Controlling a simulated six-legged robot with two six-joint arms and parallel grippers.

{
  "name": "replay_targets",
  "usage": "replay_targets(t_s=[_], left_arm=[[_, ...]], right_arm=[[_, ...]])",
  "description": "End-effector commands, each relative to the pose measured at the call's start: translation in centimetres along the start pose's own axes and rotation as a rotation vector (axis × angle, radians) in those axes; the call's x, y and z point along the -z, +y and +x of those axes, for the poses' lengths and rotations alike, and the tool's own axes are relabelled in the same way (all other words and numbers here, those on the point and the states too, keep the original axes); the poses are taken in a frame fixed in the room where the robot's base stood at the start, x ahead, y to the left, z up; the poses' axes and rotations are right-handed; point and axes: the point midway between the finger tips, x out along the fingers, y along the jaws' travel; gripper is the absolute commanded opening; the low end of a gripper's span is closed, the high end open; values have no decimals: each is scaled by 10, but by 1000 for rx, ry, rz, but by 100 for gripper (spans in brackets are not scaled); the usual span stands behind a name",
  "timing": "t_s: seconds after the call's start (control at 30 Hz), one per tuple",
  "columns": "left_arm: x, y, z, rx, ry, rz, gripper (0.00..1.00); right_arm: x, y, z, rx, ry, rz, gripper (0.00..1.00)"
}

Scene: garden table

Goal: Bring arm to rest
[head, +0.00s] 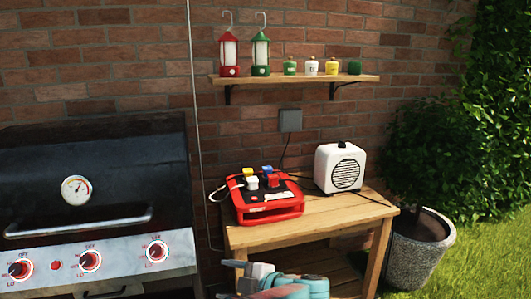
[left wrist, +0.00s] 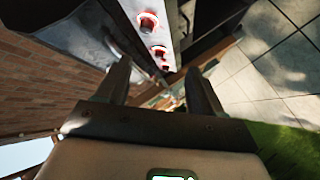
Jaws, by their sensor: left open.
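My left gripper (head: 238,273) shows at the bottom edge of the head view, in front of the wooden table (head: 330,213), with grey fingers and a teal arm part. In the left wrist view, the two dark fingers of my left gripper (left wrist: 157,66) stand apart with nothing held between them. The gripper is clear of the things on the tabletop. Its lower part is cut off by the frame. My right gripper is in neither view.
A black grill (head: 95,165) stands at the left. A red device (head: 268,208) and a white speaker-like box (head: 341,167) sit on the table. Lanterns and small jars stand on a wall shelf (head: 300,79).

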Motion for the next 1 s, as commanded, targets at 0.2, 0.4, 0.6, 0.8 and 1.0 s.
replay_targets(t_s=[0.2,0.4,0.6,0.8,1.0], left_arm=[[14,3,25,39,32,-3,67],[41,-6,77,122,101,15,67],[74,-30,136,132,169,140,67],[86,-80,201,19,27,421,67],[44,-207,171,-120,-590,813,67]], right_arm=[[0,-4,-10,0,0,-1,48],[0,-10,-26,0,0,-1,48],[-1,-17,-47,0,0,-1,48],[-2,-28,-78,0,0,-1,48],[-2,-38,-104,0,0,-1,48]])
